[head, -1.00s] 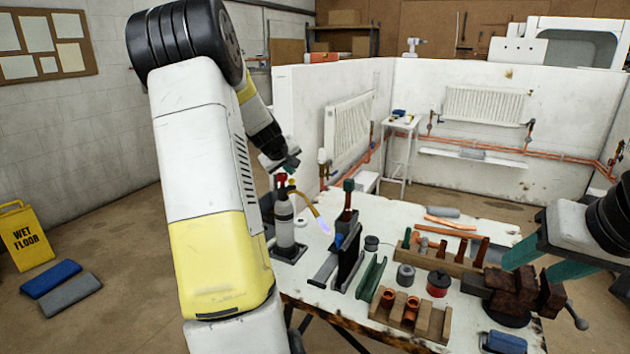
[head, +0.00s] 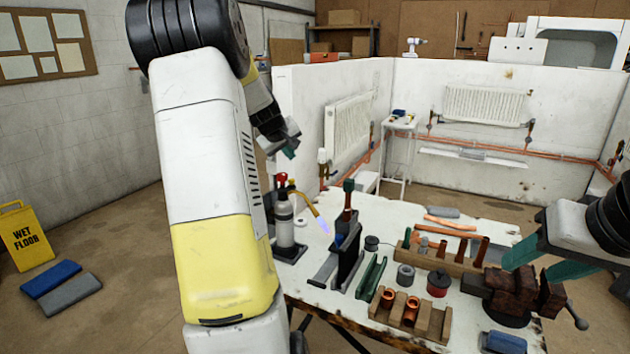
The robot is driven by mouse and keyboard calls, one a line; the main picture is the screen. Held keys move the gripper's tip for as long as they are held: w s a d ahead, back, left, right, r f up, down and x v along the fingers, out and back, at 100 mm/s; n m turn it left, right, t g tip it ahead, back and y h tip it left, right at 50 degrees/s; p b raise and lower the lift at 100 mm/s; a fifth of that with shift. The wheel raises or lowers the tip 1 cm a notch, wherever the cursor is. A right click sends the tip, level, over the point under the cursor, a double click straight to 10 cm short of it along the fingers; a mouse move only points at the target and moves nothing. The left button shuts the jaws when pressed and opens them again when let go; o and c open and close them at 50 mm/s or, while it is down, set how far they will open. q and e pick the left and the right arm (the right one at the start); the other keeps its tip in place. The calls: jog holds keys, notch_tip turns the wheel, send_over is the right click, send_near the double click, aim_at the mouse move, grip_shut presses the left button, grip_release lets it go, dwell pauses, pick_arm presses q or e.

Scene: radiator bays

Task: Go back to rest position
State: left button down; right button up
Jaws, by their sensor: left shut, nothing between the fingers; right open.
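My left gripper (head: 289,152) is shut and empty. It hangs in the air above the back left of the workbench (head: 480,221), over the gas torch bottle (head: 284,225) and apart from it. My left arm fills the left middle of the head view. My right gripper (head: 530,262) is open at the right edge, with its teal fingers pointing left beside the rusty vise (head: 512,288). Its fingers hold nothing that I can see. I cannot tell whether a fingertip touches the vise.
Wooden blocks with copper fittings (head: 409,316) and a red tin (head: 438,283) stand on the bench. A yellow wet-floor sign (head: 26,237) stands at left.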

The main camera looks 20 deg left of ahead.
dwell(0.4)
pick_arm(q)
jog(key=s+d+r+m+g+h, duration=0.1)
jog(key=s+d+r+m, duration=0.2)
jog(key=s+d, duration=0.45)
jog(key=s+d+r+m+h, duration=0.1)
jog(key=s+d+r+m, duration=0.3)
jog(key=d, duration=0.6)
jog(key=s+d+f+m, duration=0.1)
jog(key=s+d, duration=0.2)
jog(key=s, duration=0.4)
jog(key=s+d+f+m+g+h, duration=0.1)
jog(key=s+d+f, duration=0.1)
jog(key=s, duration=0.6)
jog(key=s+d+f+m+g, duration=0.1)
jog(key=s+d+m, duration=0.1)
jog(key=s+d, duration=0.3)
jog(key=s, duration=0.3)
jog(key=shift+f, duration=0.2)
